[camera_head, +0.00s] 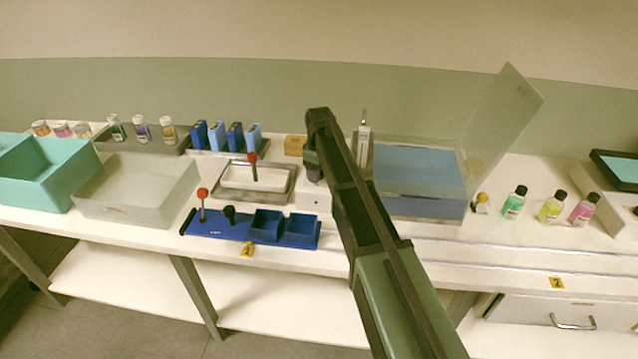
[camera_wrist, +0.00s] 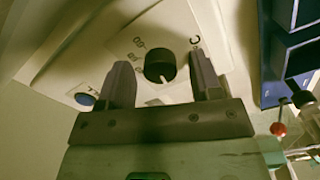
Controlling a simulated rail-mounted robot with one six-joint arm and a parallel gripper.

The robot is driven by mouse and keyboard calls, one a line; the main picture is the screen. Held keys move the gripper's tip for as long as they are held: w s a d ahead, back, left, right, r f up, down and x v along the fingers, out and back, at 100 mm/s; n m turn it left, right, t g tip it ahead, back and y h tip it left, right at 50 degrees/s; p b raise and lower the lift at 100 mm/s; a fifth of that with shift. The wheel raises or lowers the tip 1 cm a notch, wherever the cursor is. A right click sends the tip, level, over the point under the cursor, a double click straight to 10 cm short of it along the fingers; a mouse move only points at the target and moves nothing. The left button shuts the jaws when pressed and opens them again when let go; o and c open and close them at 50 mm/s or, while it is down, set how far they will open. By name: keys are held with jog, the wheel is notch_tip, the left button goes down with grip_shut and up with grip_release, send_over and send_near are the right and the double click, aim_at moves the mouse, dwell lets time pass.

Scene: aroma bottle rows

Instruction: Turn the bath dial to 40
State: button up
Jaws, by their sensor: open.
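The bath dial (camera_wrist: 160,66) is a round black knob with a pale pointer line, set on a white panel (camera_wrist: 208,22) with printed marks around it. In the wrist view the pointer is toward the lower part of the knob; the number it points at cannot be read. My gripper (camera_wrist: 163,82) is open, with one finger on each side of the dial and a gap showing on both sides. In the head view my arm hides the dial, and my gripper (camera_head: 314,172) is near the white control box (camera_head: 311,197) left of the water bath (camera_head: 415,205).
A blue button (camera_wrist: 85,99) sits beside the dial. A blue holder (camera_head: 215,228) with red and black knobbed tools stands left of the control box. The bath's clear lid (camera_head: 505,110) stands raised. Several bottles (camera_head: 552,207) stand to the right.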

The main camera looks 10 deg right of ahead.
jog(key=shift+c, duration=0.4)
jog(key=c, duration=0.8)
jog(key=shift+c, duration=0.2)
